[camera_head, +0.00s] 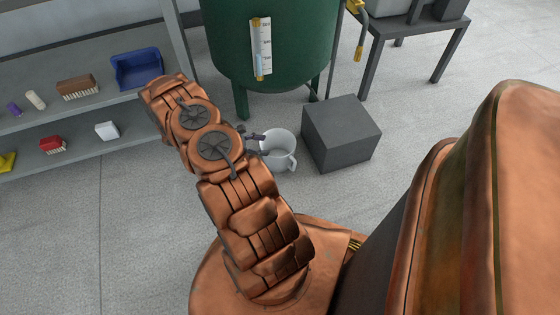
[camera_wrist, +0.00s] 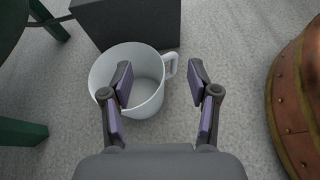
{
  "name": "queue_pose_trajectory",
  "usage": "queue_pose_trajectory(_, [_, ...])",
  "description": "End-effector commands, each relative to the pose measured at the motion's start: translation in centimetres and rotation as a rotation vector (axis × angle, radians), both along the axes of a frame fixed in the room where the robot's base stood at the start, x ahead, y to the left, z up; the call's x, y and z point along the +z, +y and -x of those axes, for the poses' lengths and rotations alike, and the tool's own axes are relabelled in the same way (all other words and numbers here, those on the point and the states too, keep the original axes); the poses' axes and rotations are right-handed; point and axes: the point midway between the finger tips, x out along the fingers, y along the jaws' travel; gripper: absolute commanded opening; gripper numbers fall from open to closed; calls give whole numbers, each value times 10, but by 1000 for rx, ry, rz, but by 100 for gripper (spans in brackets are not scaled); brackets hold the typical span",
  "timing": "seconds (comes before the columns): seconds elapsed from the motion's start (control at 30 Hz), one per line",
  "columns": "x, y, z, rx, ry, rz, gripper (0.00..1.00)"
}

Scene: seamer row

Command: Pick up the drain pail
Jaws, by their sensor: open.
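The drain pail (camera_head: 279,150) is a white, open-topped round vessel with a side handle. It stands upright on the floor and looks empty. In the wrist view the pail (camera_wrist: 143,62) is ahead of my gripper, with its handle (camera_wrist: 170,67) on the right side. My gripper (camera_wrist: 160,80) is open with nothing held. Its left finger overlaps the pail's near rim in the picture, and its right finger is to the right of the handle. I cannot tell if either finger touches. In the head view my gripper (camera_head: 254,137) is at the pail's left side, partly hidden by my arm.
A dark grey block (camera_head: 341,133) stands close to the pail's right. A green tank (camera_head: 272,40) on legs stands behind. A grey shelf (camera_head: 85,100) with brushes and a blue tray (camera_head: 137,70) is at left. Floor in front of the block is clear.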

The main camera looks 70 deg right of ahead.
Motion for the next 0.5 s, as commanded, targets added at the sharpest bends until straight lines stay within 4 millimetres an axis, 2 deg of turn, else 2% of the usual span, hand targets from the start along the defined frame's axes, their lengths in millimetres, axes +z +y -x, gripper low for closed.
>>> queue_pose_trajectory(0.03, [-26, -3, 6, 8, 15, -10, 60])
queue_pose_trajectory(0.1, [-47, -5, 12, 22, 33, -21, 60])
queue_pose_trajectory(0.2, [-67, -8, 18, 37, 50, -33, 60])
queue_pose_trajectory(0.3, [-80, -9, 23, 47, 62, -42, 60])
queue_pose_trajectory(0.5, [-89, -16, 32, 50, 66, -45, 60])
